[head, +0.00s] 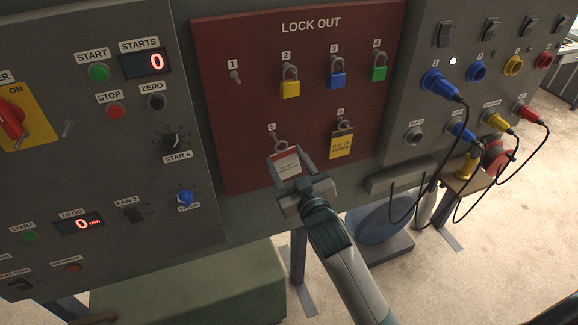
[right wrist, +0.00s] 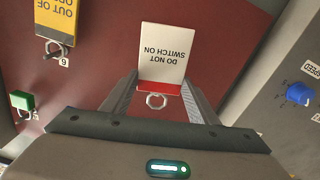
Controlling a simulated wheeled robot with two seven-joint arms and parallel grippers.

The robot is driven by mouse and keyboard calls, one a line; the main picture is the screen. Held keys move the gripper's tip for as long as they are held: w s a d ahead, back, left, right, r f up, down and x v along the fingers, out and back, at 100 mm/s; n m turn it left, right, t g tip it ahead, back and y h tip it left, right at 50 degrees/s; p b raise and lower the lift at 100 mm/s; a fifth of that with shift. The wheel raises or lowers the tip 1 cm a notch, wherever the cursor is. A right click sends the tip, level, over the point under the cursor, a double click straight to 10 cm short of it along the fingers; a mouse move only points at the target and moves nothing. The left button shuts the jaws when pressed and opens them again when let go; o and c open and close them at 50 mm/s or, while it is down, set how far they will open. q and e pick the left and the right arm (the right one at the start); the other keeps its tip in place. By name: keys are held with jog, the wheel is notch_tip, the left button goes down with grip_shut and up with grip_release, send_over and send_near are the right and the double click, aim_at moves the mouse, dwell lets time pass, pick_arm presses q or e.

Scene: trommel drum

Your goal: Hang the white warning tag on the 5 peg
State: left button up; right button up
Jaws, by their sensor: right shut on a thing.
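The white warning tag (head: 287,164) has a red band and a metal ring at its top. In the right wrist view the tag (right wrist: 163,52) appears upside down and reads "DO NOT SWITCH ON". My right gripper (head: 284,154) is shut on the tag, one finger at each side; it also shows in the right wrist view (right wrist: 160,80). The tag is held close to the red lock out board, just below the 5 label (head: 272,127). The ring (right wrist: 156,101) shows at the 5 peg's place; I cannot tell whether it is around the peg. My left gripper is not in view.
The lock out board (head: 225,120) also bears yellow (head: 289,88), blue (head: 337,79) and green (head: 379,73) padlocks. A yellow tag (head: 341,146) hangs at 6, right of my gripper. Peg 1 (head: 235,77) is bare. Control panels flank the board.

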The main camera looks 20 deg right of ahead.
jog(key=shift+w+f+b, duration=0.2)
jog(key=shift+w+b, duration=0.5)
jog(key=shift+w, duration=0.6)
jog(key=shift+w+f, duration=0.25)
jog(key=shift+w, duration=0.35)
jog(key=o, duration=1.1)
jog(key=shift+s+f, duration=0.1)
